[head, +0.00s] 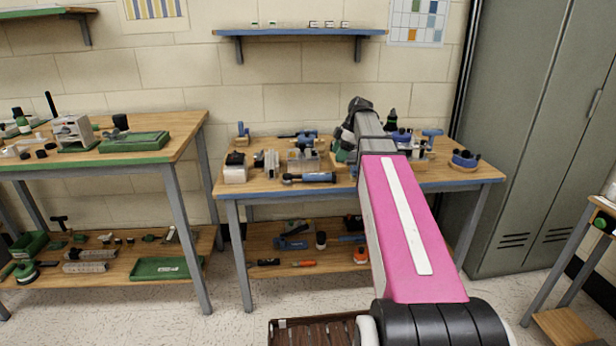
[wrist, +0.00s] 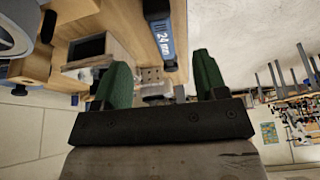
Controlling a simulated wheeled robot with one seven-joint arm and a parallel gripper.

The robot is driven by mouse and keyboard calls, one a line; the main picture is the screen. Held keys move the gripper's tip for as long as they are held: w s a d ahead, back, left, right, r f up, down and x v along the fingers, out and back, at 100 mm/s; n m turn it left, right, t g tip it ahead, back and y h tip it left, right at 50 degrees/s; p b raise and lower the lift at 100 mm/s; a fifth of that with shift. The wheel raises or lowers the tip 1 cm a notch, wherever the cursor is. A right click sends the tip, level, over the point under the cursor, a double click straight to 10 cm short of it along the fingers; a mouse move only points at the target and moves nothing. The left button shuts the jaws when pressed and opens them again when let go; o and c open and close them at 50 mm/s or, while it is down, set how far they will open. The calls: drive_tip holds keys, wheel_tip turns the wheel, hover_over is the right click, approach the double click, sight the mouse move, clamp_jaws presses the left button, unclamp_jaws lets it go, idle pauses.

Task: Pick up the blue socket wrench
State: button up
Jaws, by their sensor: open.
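A blue and black tool with a round head at its left end, which looks like the blue socket wrench (head: 312,177), lies along the front edge of the middle table. In the wrist view a blue handle marked 24 mm (wrist: 163,38) shows at the top, apparently the same tool; the rest is cut off by the frame. My gripper (wrist: 163,82) is open with two green fingers spread apart. Nothing is between the fingers, and the blue handle is beyond them, apart from them. In the head view my arm hides most of the gripper, above the table's middle.
A lower shelf (head: 335,262) holds more tools. Another bench (head: 185,135) stands left, a grey locker (head: 530,150) right. A wall shelf (head: 300,32) hangs above.

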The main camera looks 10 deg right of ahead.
sight(328, 174)
drive_tip(key=shift+x, duration=5.3)
drive_tip(key=shift+a, duration=0.1)
clamp_jaws()
